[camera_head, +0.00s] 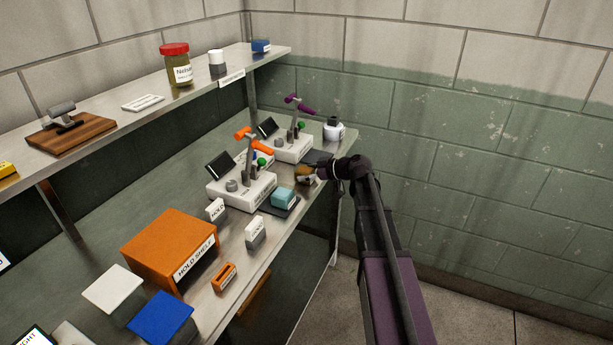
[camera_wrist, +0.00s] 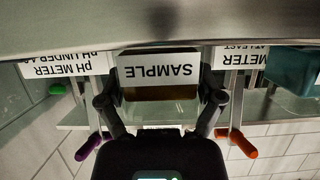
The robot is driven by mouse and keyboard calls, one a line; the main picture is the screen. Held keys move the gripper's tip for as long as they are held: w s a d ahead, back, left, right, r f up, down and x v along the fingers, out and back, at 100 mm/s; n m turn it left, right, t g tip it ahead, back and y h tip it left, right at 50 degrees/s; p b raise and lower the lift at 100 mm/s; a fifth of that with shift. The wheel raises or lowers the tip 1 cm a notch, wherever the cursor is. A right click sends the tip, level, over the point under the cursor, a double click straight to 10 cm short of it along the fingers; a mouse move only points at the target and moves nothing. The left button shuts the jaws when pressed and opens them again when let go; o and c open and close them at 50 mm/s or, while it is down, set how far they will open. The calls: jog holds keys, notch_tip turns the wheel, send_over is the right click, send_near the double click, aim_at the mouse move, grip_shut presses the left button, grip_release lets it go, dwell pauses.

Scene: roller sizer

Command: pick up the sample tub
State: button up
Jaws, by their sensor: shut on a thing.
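The sample tub (camera_head: 303,175) is an amber-brown container on the metal bench near its right end, in front of the meters. In the wrist view, which is upside down, the tub (camera_wrist: 160,92) carries a white SAMPLE label and sits between the two fingers. My gripper (camera_head: 315,173) is shut on it, one finger on each side. The tub's underside is hidden, so I cannot tell whether it still touches the bench.
A teal block (camera_head: 284,196) stands close by on a dark mat. Two pH meters with an orange lever (camera_head: 254,138) and a purple lever (camera_head: 300,104) stand behind. A white bottle (camera_head: 334,130) is near the wall. An orange HOLD SHELF box (camera_head: 170,245) is farther left.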

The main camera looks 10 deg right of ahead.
jog(key=shift+r, duration=0.1)
notch_tip(320, 180, up, 10)
jog(key=p, duration=1)
dwell(0.9)
